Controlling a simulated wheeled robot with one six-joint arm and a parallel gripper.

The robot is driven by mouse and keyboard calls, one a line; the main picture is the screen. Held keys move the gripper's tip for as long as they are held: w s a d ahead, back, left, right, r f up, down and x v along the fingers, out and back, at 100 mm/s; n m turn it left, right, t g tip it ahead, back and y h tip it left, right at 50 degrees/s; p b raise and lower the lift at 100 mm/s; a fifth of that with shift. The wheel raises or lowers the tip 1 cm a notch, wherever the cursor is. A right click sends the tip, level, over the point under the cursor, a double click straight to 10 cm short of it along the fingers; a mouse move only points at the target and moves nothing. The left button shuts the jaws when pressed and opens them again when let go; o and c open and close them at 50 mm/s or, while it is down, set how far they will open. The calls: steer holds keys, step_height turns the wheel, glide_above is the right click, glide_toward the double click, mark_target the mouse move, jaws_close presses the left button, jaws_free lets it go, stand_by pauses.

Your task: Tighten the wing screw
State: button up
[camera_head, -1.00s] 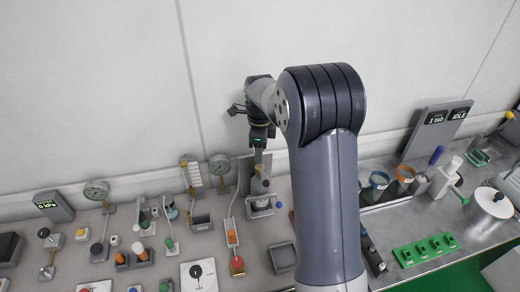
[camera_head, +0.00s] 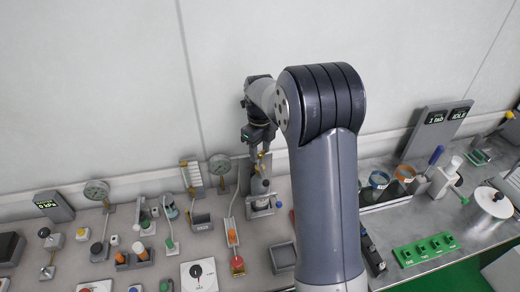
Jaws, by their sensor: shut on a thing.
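My gripper (camera_head: 261,152) points down at the back of the bench, left of my large arm link. Its fingers are closed around a small brass-coloured piece, which looks like the wing screw (camera_head: 262,160), on top of a grey fixture (camera_head: 261,187). The fixture stands upright on the bench in front of the wall. The screw is tiny here and partly covered by the fingers, so the angle of its wings cannot be made out.
A round gauge (camera_head: 219,165) stands close left of the fixture. A slotted strip with an orange knob (camera_head: 232,237) lies in front of it. A dark square tray (camera_head: 283,256) is at front right.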

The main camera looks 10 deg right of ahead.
steer(key=shift+r, duration=0.1)
steer(key=o, duration=1)
step_height(320, 180, up, 11)
steer(key=shift+f+b, duration=0.1)
steer(key=shift+b, duration=0.6)
